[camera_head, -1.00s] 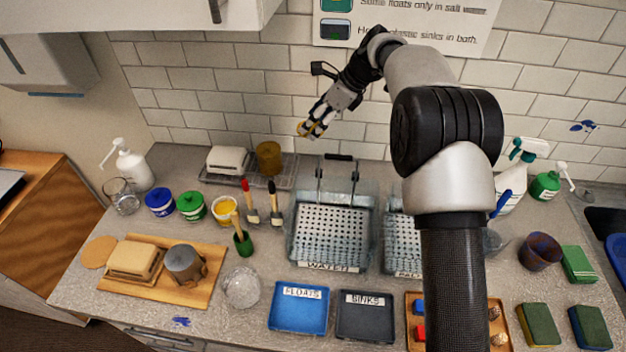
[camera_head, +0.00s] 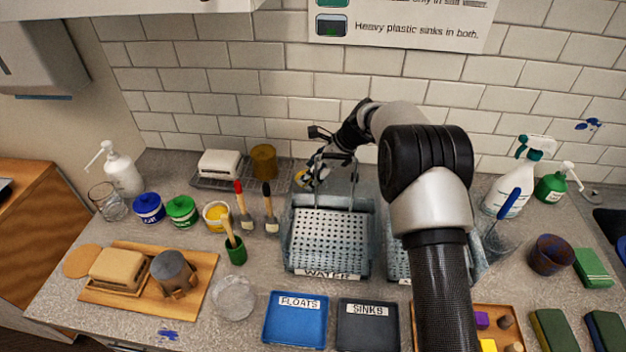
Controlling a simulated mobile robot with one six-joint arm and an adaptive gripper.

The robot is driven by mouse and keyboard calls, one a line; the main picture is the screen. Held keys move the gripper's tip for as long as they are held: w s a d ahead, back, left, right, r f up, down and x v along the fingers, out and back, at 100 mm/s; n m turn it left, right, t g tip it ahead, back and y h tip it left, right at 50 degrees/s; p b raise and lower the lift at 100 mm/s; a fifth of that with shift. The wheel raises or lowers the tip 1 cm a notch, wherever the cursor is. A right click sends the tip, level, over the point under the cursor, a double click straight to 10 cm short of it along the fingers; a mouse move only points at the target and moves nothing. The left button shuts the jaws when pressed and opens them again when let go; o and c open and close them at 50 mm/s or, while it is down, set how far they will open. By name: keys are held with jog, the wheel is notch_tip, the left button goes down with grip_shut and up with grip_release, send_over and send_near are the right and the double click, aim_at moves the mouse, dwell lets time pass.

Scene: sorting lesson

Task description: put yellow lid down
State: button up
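The yellow lid (camera_head: 299,178) shows as a small yellow patch at the fingers of my gripper (camera_head: 308,183). My gripper appears shut on it, low behind the water basin and near the back of the counter. The fingers and my wrist hide most of the lid, and I cannot tell whether it touches the counter. A white tub with yellow contents (camera_head: 216,215) stands open to the left, beside the green-lidded tub (camera_head: 182,211) and the blue-lidded tub (camera_head: 148,208).
The clear water basin (camera_head: 288,235) with a perforated basket stands just in front of my gripper. A wire rack (camera_head: 215,184) with a white dish and a brown jar is to its left. Two brushes (camera_head: 243,210) stand between the tub and basin.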

jog(key=shift+f, duration=0.95)
jog(key=shift+f, duration=0.1)
jog(key=shift+f, duration=0.55)
jog(key=o, duration=0.8)
jog(key=shift+r, duration=0.15)
jog(key=shift+r, duration=0.35)
jog(key=p+v, duration=0.3)
jog(key=v, duration=0.9)
jog(key=shift+p, duration=0.3)
